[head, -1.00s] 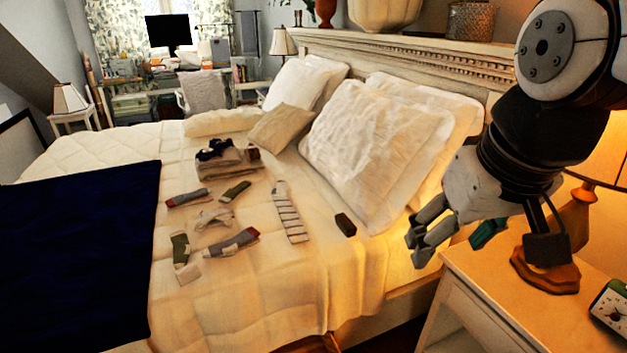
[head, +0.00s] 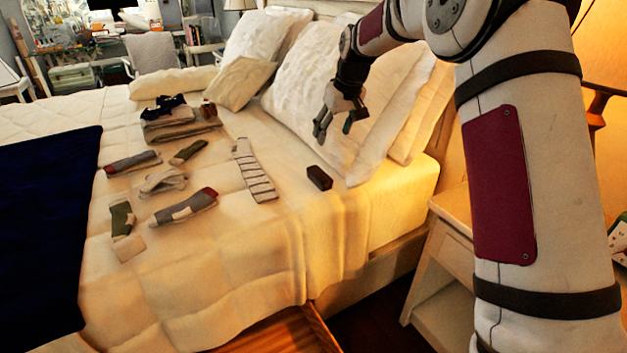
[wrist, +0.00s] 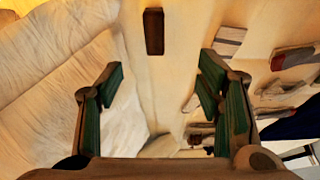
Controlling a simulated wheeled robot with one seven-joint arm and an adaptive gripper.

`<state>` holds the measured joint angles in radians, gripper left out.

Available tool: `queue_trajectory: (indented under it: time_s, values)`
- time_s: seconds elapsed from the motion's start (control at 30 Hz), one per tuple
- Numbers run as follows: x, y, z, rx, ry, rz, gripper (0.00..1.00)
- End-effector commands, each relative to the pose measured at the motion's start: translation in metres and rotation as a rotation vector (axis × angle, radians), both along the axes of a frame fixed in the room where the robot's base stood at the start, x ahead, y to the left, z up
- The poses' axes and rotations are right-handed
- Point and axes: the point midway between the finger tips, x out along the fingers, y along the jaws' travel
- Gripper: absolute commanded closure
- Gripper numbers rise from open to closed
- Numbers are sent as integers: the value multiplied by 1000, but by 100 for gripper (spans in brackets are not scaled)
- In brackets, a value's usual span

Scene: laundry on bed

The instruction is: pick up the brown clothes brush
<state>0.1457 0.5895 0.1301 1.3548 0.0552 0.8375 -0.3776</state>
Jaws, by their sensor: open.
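The brown clothes brush (head: 319,178) is a small dark brown block. It lies on the bed near the front corner of the large white pillow, to the right of a striped sock. My gripper (head: 338,124) is open and empty, above the bed and a little behind the brush, in front of the pillow. In the wrist view the brush (wrist: 154,32) is at the top middle, beyond and between the fingertips of my open gripper (wrist: 162,70). The gripper and brush are apart.
A striped sock (head: 253,172) lies left of the brush, with several other socks and a folded clothes pile (head: 180,128) farther left. The white pillow (head: 290,85) rises behind the gripper. A nightstand (head: 450,215) stands right of the bed. The sheet around the brush is clear.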

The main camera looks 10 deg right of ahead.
Motion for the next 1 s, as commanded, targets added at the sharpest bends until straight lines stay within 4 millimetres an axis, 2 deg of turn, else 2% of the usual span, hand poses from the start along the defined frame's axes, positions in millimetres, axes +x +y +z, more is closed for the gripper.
queue_trajectory:
  time_s: [0.03, 0.1, 0.2, 0.43, 0.73, 1.0]
  values:
    - [16, -3, -25, 5, 2, 5, 40]
    - [30, -5, -44, 11, -2, 10, 40]
    - [42, -8, -61, 16, -4, 17, 40]
    - [54, -6, -84, 18, -7, 20, 40]
    - [73, 1, -135, 18, -5, 20, 40]
    - [79, 3, -150, 18, -7, 19, 40]
